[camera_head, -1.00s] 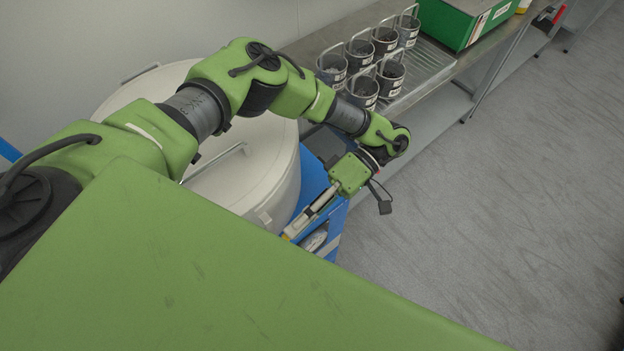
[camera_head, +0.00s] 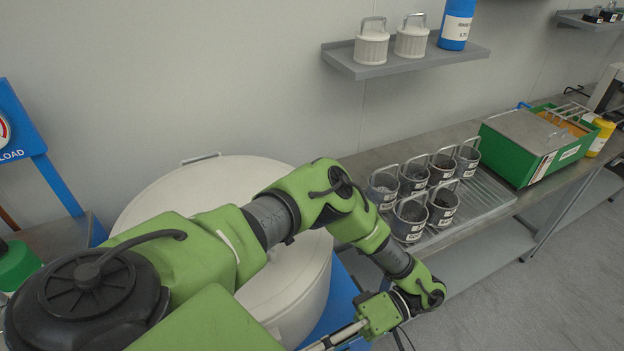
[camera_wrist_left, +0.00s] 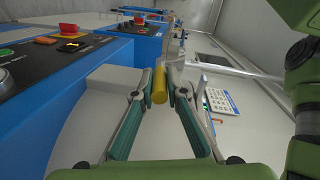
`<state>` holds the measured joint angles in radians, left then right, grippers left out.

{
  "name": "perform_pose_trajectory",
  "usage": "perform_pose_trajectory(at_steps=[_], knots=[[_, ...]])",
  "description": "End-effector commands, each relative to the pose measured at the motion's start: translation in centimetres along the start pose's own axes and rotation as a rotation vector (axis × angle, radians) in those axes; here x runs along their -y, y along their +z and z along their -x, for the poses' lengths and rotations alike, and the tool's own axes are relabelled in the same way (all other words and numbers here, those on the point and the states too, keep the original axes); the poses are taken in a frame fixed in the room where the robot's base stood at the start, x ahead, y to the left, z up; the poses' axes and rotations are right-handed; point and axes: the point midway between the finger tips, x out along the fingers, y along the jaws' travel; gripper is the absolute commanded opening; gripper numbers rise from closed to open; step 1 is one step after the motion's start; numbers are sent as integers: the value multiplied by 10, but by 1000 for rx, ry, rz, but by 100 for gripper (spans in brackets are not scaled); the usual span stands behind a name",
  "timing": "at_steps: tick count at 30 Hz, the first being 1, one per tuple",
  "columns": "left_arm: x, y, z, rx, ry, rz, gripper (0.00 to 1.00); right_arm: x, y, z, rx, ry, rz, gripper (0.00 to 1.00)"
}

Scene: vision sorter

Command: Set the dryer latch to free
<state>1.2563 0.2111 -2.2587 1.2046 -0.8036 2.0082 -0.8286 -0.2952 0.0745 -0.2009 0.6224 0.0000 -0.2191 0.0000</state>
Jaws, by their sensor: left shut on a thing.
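My left gripper (camera_wrist_left: 162,92) is shut on a yellow cylindrical handle (camera_wrist_left: 160,82), which stands between its fingertips in the left wrist view. The handle appears to be the dryer latch; its setting cannot be read. A blue panel (camera_wrist_left: 60,90) with coloured buttons lies to its left. In the head view my left arm reaches over a large white round drum (camera_head: 165,195) with a lid. There the gripper runs off the bottom edge, so its fingertips and the handle are hidden. My right gripper is not in view.
Several labelled cups (camera_head: 410,218) stand on a metal bench (camera_head: 465,225) to the right of the arm. A green box (camera_head: 510,152) is further along it. A wall shelf (camera_head: 400,62) holds white canisters and a blue bottle. The floor at right is clear.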

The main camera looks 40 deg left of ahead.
Motion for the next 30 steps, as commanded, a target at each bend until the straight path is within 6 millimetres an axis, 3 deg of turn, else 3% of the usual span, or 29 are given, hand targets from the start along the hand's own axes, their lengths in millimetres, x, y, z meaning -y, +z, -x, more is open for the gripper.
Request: perform_pose_trajectory(at_steps=[3,4,5,6,19,30], knots=[[0,0,1,1,3,1,0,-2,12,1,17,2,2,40],[0,0,1,1,3,1,20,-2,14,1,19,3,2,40],[0,0,1,1,3,1,28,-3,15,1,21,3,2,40],[0,0,1,0,3,1,30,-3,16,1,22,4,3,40],[10,-3,2,-1,2,0,30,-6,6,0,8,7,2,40],[76,-16,11,-2,3,0,30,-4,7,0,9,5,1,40]])
